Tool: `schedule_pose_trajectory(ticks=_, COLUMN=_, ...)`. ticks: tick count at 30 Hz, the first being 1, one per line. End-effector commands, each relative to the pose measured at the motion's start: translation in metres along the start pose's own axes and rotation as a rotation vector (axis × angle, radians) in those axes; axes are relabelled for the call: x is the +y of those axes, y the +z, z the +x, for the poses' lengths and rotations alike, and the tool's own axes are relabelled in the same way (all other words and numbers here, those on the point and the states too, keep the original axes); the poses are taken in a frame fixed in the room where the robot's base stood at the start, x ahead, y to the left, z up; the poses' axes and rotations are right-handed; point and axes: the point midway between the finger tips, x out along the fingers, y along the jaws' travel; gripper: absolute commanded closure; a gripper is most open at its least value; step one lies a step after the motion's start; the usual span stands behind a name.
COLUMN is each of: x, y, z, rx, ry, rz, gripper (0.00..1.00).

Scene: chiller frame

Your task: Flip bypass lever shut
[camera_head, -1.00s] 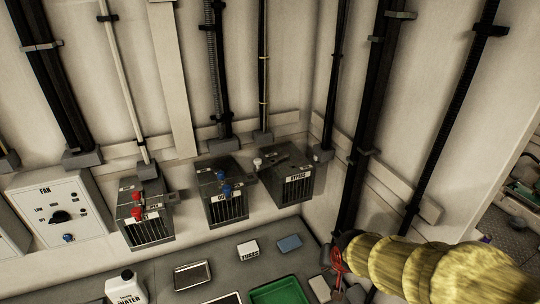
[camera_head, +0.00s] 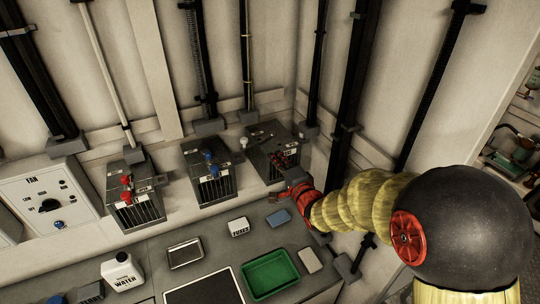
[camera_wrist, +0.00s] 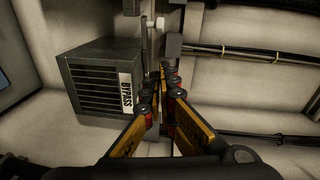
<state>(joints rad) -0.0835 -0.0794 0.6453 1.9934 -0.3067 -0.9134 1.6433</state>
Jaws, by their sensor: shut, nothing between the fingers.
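The bypass box (camera_head: 262,160) is a grey vented box, the rightmost of three on the wall ledge. Its lever has a pale knob (camera_head: 244,142) at the box's upper left in the head view. I cannot tell whether the fingers touch the box.
Two similar boxes, one with blue knobs (camera_head: 213,186) and one with red knobs (camera_head: 134,206), stand to the left, then a FAN panel (camera_head: 38,211). A green tray (camera_head: 251,290), a FUSES box (camera_head: 238,228) and a water jug (camera_head: 122,273) are on the bench below. Pipes run up the wall.

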Motion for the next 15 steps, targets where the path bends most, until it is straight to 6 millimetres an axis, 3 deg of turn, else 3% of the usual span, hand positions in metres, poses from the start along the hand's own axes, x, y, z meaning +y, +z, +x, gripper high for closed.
schedule_pose_trajectory(ticks=13, x=0.003, y=0.001, z=0.085, rx=0.0, ry=0.003, rz=-0.002, gripper=1.0)
schedule_pose_trajectory(ticks=15, x=0.002, y=0.01, z=0.093, rx=-0.004, ry=0.002, rz=-0.003, gripper=1.0)
